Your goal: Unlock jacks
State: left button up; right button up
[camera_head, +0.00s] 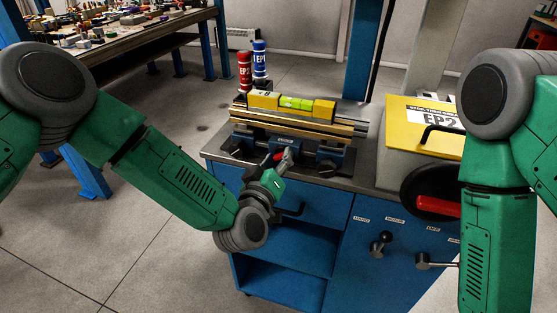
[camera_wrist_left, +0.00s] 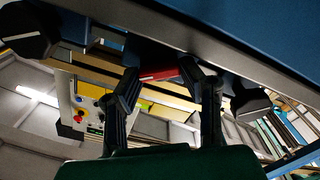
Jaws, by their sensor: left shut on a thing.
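A blue fixture (camera_head: 268,141) stands on the cabinet top under a brass-coloured rail (camera_head: 300,121). Black knobs sit at its left (camera_head: 238,150) and right; two black knobs also show in the wrist view, left (camera_wrist_left: 28,32) and right (camera_wrist_left: 250,104). My left gripper (camera_head: 283,157) is at the fixture's front, between the knobs, shut on a small red handle (camera_wrist_left: 188,70). In the wrist view the fingers (camera_wrist_left: 168,85) stand either side of it. Whether the jacks are locked cannot be told. My right arm shows at the right; its gripper is out of view.
A yellow level (camera_head: 263,101) with a green vial lies on the rail. Red (camera_head: 244,72) and blue (camera_head: 260,62) cylinders stand behind. A yellow EP2 panel (camera_head: 410,112) and a black wheel with red grip (camera_head: 438,207) are right. Levers (camera_head: 380,244) project from the cabinet front (camera_head: 345,270).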

pick_arm(q)
jog(key=shift+w+a, duration=0.1)
jog(key=shift+r, duration=0.1)
dwell(0.3)
jog(key=o, duration=1.1)
jog(key=shift+o, duration=0.2)
jog(key=shift+f, duration=0.2)
